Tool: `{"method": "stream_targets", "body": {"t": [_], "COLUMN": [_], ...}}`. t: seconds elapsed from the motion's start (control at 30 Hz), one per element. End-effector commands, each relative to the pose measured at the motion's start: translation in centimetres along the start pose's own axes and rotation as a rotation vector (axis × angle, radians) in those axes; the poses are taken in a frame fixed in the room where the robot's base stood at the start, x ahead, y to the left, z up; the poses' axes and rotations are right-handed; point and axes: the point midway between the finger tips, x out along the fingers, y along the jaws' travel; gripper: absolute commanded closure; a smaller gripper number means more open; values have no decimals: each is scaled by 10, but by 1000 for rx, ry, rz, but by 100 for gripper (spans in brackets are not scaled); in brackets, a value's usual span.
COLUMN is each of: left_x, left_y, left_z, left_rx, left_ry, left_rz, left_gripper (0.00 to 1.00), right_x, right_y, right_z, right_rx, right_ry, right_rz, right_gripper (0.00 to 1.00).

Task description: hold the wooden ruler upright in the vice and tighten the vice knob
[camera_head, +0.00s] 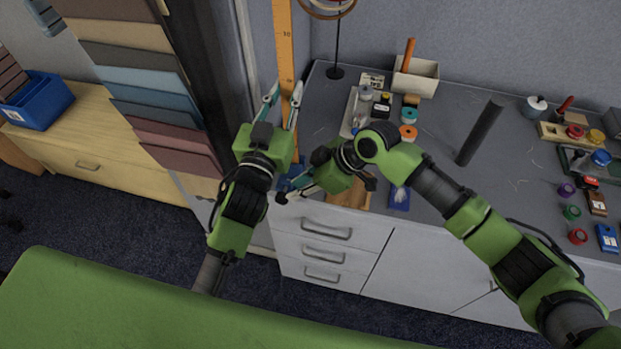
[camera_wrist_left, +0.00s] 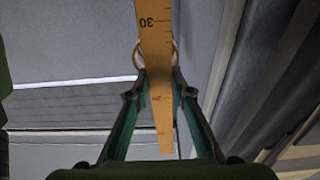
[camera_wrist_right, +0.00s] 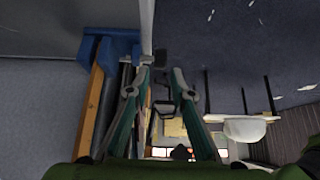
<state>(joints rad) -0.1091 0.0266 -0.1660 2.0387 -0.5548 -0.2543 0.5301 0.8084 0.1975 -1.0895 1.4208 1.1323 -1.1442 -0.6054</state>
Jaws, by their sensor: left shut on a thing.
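The wooden ruler (camera_head: 286,50) stands upright, with printed numbers showing in the left wrist view (camera_wrist_left: 157,50). My left gripper (camera_head: 284,98) is shut on it partway up, one finger on each side. The blue vice (camera_head: 291,181) is at the table's front left corner, below the ruler; it also shows in the right wrist view (camera_wrist_right: 112,46). The ruler's lower end reaches down to the vice, but I cannot tell how it sits between the jaws. My right gripper (camera_wrist_right: 161,74) is close beside the vice, its fingers apart. A small dark part, possibly the knob (camera_wrist_right: 160,57), shows between its fingertips.
Fabric samples (camera_head: 140,75) hang at the left, close to my left arm. A wooden board (camera_head: 350,196) lies by my right gripper.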

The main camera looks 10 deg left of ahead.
Motion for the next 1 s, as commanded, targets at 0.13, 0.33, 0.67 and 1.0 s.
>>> {"method": "stream_targets", "body": {"t": [0.13, 0.33, 0.67, 1.0], "left_x": [0, 0, 0, 0], "left_y": [0, 0, 0, 0], "left_z": [0, 0, 0, 0], "left_rx": [0, 0, 0, 0], "left_ry": [1, 1, 1, 1], "left_rz": [0, 0, 0, 0], "left_gripper": [100, 100, 100, 100], "right_x": [-32, -55, -60, -28], "right_y": [1, 0, 0, -1], "right_z": [0, 0, 0, 74], "right_rx": [-1, 1, 1, 2], "right_ry": [1, 1, 1, -212], "right_rz": [2, -1, -1, -2], "right_gripper": [78, 78, 78, 78]}}
